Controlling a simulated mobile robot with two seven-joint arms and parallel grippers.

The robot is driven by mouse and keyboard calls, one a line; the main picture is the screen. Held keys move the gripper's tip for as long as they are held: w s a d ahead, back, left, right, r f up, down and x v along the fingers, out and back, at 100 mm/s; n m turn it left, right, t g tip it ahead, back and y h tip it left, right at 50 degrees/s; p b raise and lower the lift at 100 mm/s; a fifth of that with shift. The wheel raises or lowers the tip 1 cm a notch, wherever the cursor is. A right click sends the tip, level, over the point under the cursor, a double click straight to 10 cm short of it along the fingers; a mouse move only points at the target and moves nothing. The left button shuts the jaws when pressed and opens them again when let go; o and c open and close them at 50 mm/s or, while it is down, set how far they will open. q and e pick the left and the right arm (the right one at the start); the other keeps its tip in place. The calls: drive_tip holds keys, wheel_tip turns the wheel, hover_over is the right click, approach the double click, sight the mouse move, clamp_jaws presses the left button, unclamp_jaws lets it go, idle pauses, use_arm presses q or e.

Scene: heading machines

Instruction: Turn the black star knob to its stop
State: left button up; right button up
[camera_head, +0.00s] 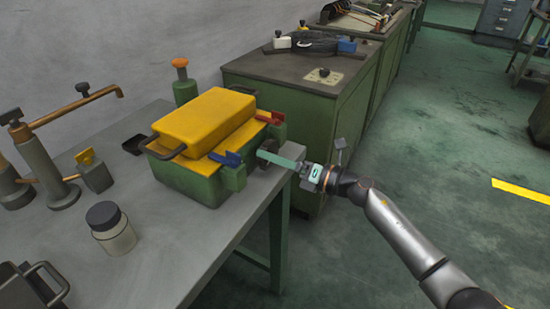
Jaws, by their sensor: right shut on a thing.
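The black star knob (269,146) is on the right end of a green box-shaped machine (190,186) with a yellow lid (205,118). It is small here and partly hidden by the teal fingers of my right gripper (265,154). The right gripper reaches in from the right, just past the table edge, and its fingers are shut on the knob. How far the knob is turned cannot be told. My left gripper is not in view.
A blue lever (228,158) and a red lever (270,117) sit near the knob on the machine. A dark-lidded jar (110,230) and copper pipework (75,107) stand on the grey table (185,255). A green cabinet (300,95) is behind. The floor at right is open.

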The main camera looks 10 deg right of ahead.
drive_tip(key=o, duration=1.1)
drive_tip(key=shift+d, duration=0.15)
drive_tip(key=v, duration=1.2)
drive_tip(key=shift+s, duration=0.2)
